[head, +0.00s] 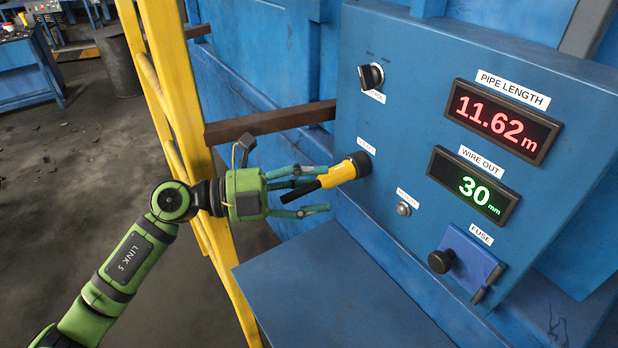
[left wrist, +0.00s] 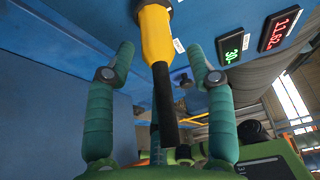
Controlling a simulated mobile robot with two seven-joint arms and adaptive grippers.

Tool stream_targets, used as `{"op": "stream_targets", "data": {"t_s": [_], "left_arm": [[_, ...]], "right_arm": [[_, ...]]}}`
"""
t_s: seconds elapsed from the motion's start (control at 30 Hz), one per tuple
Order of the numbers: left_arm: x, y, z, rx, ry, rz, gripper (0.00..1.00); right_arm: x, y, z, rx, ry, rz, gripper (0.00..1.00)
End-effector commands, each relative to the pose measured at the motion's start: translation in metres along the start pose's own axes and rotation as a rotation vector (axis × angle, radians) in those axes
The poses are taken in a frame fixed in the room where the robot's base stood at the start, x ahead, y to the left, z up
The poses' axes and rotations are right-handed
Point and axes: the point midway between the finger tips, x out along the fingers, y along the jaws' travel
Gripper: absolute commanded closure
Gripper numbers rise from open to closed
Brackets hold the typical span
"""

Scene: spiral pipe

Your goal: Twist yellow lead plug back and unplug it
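The yellow lead plug (head: 337,174) sits in a black socket (head: 361,163) on the blue control panel. Its black cable runs back toward my left gripper (head: 322,189). That gripper is open, with one finger on each side of the plug's rear end and cable and gaps visible. In the left wrist view the plug (left wrist: 156,35) stands between and beyond the open fingertips (left wrist: 163,62), with the black cable (left wrist: 165,105) running down between the fingers. No grip on the plug shows. My right gripper is not in view.
The panel holds a black rotary switch (head: 371,77), a small button (head: 403,209), a fuse holder (head: 466,262) and two displays (head: 503,121). A yellow post (head: 172,85) and a brown bar (head: 270,122) stand close behind my left arm. A blue surface (head: 325,290) lies below.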

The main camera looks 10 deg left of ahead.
Motion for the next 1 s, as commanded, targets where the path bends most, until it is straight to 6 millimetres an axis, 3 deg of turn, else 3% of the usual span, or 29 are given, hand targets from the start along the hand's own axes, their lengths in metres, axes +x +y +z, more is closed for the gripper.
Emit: {"op": "stream_targets", "data": {"t_s": [0.37, 0.47, 0.8, 1.0], "left_arm": [[-0.006, -0.002, 0.002, 0.009, -0.007, -0.002, 0.41], [-0.019, -0.001, 0.002, 0.008, -0.009, 0.000, 0.41], [-0.089, 0.000, 0.001, 0.005, -0.006, 0.002, 0.41], [-0.114, -0.001, 0.001, 0.005, -0.005, 0.000, 0.41]], "right_arm": [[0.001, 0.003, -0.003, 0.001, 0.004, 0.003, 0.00], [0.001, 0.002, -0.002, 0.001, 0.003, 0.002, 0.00], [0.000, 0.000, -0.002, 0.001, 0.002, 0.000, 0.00], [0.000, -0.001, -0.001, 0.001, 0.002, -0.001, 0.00]]}}
